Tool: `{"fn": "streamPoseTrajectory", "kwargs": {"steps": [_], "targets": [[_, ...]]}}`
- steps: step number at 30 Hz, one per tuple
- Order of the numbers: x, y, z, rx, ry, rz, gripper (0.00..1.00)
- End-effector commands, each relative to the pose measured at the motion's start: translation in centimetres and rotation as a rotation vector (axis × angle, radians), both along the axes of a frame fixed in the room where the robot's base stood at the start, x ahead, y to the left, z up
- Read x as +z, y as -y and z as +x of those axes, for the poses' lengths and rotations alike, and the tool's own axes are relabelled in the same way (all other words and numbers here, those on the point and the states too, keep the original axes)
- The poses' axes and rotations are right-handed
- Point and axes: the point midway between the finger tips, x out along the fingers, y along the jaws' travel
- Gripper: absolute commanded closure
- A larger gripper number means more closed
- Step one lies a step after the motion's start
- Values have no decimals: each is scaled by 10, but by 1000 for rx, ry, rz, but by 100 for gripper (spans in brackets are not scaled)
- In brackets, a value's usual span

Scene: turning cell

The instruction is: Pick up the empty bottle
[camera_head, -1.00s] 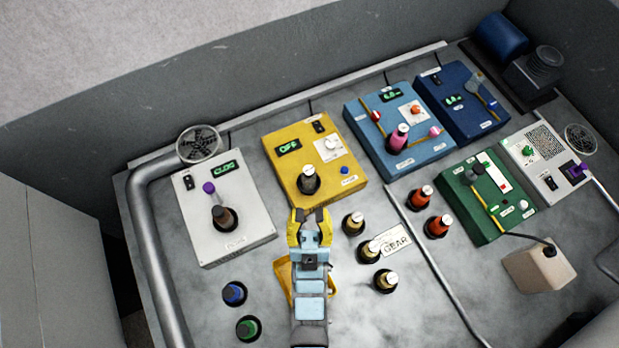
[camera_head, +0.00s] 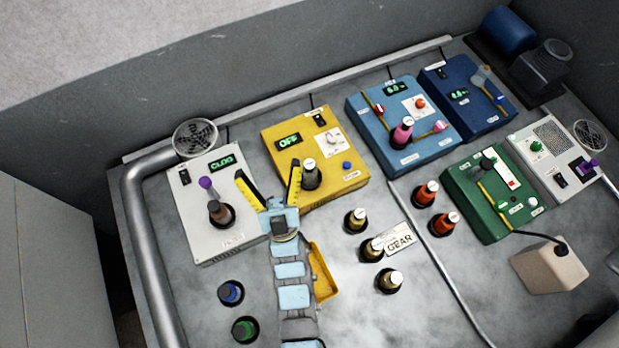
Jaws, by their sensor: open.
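My gripper (camera_head: 268,178) is open and empty, its yellow fingers spread between the white box and the yellow box. The right finger is close beside a dark bottle (camera_head: 311,175) standing on the yellow box; I cannot tell whether they touch. A brown bottle (camera_head: 220,213) stands on the white box, left of my gripper. A pink bottle (camera_head: 402,133) stands on the blue box. Which bottle is empty cannot be told.
The white box (camera_head: 240,240) reads CLOG and the yellow box (camera_head: 335,185) reads OFF. Blue (camera_head: 231,292) and green (camera_head: 245,329) round items sit at the front left. A yellow tray (camera_head: 323,275) lies beside my arm. A beige canister (camera_head: 549,267) stands right. A pipe (camera_head: 150,260) edges the left.

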Motion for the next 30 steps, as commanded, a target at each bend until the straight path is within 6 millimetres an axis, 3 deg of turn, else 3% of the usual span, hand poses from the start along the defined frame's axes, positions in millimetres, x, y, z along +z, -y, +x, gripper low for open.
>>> {"fn": "streamPoseTrajectory", "kwargs": {"steps": [1,6,15,22,30], "targets": [[-15,-12,10,17,-42,-14,7],[-52,-45,45,45,-217,-72,7],[-121,-75,89,15,-513,-141,7],[-177,-74,108,-64,-737,-154,7],[-241,-47,111,-200,-994,-102,7]]}}
